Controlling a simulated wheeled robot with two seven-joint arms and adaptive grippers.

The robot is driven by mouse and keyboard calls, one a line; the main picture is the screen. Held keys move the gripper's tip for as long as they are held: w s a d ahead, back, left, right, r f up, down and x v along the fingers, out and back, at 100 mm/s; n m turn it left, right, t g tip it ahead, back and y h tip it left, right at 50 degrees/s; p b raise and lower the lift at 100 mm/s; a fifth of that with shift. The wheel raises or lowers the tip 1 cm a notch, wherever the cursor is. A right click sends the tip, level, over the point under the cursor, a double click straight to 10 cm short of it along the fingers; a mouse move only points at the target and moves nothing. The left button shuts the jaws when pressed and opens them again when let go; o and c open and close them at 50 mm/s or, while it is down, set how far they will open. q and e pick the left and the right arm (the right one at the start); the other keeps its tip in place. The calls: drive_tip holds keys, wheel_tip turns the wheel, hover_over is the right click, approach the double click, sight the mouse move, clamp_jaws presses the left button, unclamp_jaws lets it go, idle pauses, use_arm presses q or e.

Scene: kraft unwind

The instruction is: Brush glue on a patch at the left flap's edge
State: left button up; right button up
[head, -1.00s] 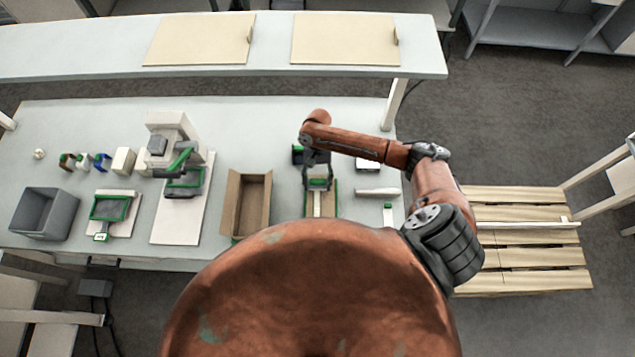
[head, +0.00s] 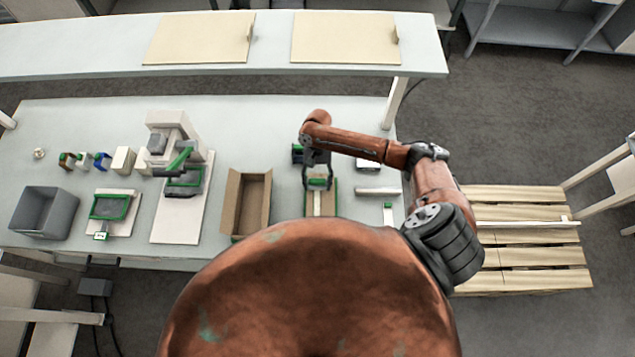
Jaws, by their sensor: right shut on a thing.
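My right gripper (head: 318,180) reaches down from the copper arm over a small brown and green-edged piece (head: 332,204) right of the box. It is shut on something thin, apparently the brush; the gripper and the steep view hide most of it. A pale strip (head: 317,206) shows just below the fingers; I cannot tell whether it is part of the brush or lies on the piece. The open kraft box (head: 247,205) stands left of the gripper, its left flap (head: 231,202) folded outward. No glue patch can be made out. My left gripper is out of view.
A press-like machine (head: 178,180) on a white board stands left of the box. A green-framed pad (head: 110,207) and a grey bin (head: 44,211) are further left.

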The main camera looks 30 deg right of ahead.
sight(316, 228)
drive_tip(key=shift+f, duration=0.15)
drive_tip(key=shift+s, duration=0.1)
drive_tip(key=shift+s+a+p, duration=0.3)
drive_tip(key=shift+s+p, duration=0.05)
drive_tip(key=shift+p, duration=0.2)
drive_tip(key=shift+s+a, duration=0.15)
drive_tip(key=shift+s, duration=0.15)
drive_tip(key=shift+s+a, duration=0.35)
drive_tip(key=shift+s, duration=0.2)
drive_tip(key=shift+s+a, duration=1)
drive_tip(key=shift+s, duration=0.65)
drive_tip(key=shift+s+a, duration=1.05)
drive_tip(key=shift+s, duration=0.6)
drive_tip(key=shift+s+a, duration=1)
drive_tip(key=shift+s, duration=0.65)
drive_tip(key=shift+w+d, duration=1.3)
drive_tip(key=shift+w, duration=0.8)
drive_tip(key=shift+w+d, duration=1.3)
drive_tip(key=shift+w, duration=0.8)
drive_tip(key=shift+w+d, duration=1.3)
drive_tip(key=shift+w, duration=0.8)
